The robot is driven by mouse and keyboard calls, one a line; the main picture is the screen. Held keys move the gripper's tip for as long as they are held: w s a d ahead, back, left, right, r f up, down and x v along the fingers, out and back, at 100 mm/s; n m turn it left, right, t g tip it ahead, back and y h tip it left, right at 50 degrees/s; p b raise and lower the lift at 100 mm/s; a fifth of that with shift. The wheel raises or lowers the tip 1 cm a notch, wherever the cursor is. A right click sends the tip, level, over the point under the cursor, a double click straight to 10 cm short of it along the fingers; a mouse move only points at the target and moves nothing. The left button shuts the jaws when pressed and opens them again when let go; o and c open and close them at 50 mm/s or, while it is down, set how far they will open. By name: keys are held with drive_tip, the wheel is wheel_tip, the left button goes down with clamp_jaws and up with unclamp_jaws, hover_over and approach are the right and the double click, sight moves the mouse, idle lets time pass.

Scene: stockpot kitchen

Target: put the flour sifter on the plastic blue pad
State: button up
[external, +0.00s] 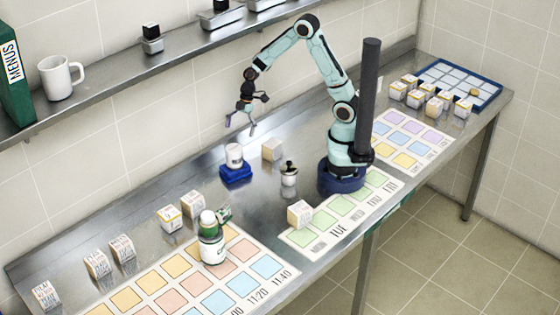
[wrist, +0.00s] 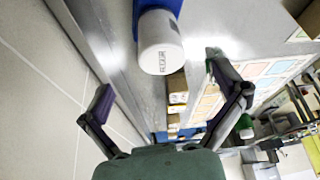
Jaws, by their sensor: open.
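A white canister with a small printed label (external: 234,153), which looks like the flour sifter, stands upright on the blue pad (external: 236,176). In the wrist view the canister (wrist: 161,45) is seen at the top middle with the pad (wrist: 146,5) partly hidden behind it. My gripper (external: 240,125) hangs above the canister, fingers pointing down. In the wrist view my gripper (wrist: 158,80) has its fingers wide apart with nothing between them. The canister lies beyond the fingertips, apart from them.
A plain box (external: 271,149) and a small jar with a dark top (external: 288,176) stand right of the pad. A green and white bottle (external: 212,245) stands nearer the front, among white boxes. The wall shelf (external: 150,62) runs behind my arm.

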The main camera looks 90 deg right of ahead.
drive_tip(key=s+a+r+m+g+h, duration=0.1)
drive_tip(key=s+a+r+m, duration=0.1)
drive_tip(key=s, duration=0.5)
drive_tip(key=s+a+r+m+g+h, duration=0.1)
drive_tip(key=s+a+r+m, duration=0.1)
drive_tip(key=s+r+m, duration=0.2)
drive_tip(key=s+a+r+m+h, duration=0.1)
drive_tip(key=s+a+r+m, duration=0.2)
drive_tip(key=s, duration=0.8)
drive_tip(key=shift+r+m+g, duration=0.4)
drive_tip(key=shift+r+m, duration=0.1)
drive_tip(key=shift+r, duration=0.25)
